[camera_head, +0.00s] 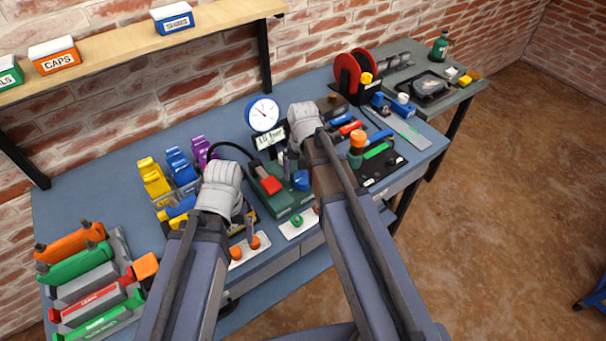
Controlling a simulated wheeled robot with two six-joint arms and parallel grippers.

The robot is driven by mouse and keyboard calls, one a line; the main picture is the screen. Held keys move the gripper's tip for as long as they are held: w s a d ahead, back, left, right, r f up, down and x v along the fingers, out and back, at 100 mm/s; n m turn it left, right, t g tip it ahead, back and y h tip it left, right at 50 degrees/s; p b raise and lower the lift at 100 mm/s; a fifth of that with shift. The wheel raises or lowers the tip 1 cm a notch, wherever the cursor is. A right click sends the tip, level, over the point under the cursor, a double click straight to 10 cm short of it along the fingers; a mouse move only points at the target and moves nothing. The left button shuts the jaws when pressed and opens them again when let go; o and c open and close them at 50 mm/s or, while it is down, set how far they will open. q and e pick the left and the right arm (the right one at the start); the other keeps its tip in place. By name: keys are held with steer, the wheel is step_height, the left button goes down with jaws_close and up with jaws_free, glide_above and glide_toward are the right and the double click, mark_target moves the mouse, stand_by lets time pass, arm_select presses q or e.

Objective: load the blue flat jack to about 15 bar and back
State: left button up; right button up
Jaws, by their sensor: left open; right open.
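A round pressure dial (264,114) with a blue rim stands at the back of the bench, above a small sign (270,141) reading "15 bar". In front is a green hand pump (284,201) with a red part (271,186) and a blue knob (301,180). A black hose (232,148) runs left from it. A blue coupling-like piece (179,164) stands between yellow and purple ones; I cannot tell which blue thing is the flat jack. My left gripper (248,222) is open, left of the pump. My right gripper (292,158) is open, near the sign; its fingers are mostly hidden.
A red hose reel (358,70), a black tray with an orange-topped bottle (357,146) and small tools stand right. A wooden shelf (120,42) with labelled boxes hangs above.

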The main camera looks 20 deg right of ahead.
mark_target(303, 177)
arm_select(q)
steer(key=shift+r, duration=0.1)
arm_select(e)
steer(key=shift+r, duration=0.15)
step_height(303, 177, up, 8)
steer(key=p, duration=0.8)
steer(key=shift+f, duration=0.2)
arm_select(q)
step_height(303, 177, up, 8)
steer(key=shift+f, duration=0.2)
steer(key=shift+f+b, duration=0.25)
steer(key=shift+b, duration=0.05)
arm_select(e)
steer(key=shift+f, duration=0.25)
arm_select(q)
steer(key=shift+f, duration=0.1)
arm_select(e)
steer(key=shift+f, duration=0.1)
arm_select(q)
step_height(303, 177, down, 8)
steer(key=b, duration=0.8)
steer(key=shift+r, duration=0.2)
arm_select(e)
step_height(303, 177, down, 8)
steer(key=shift+r, duration=0.15)
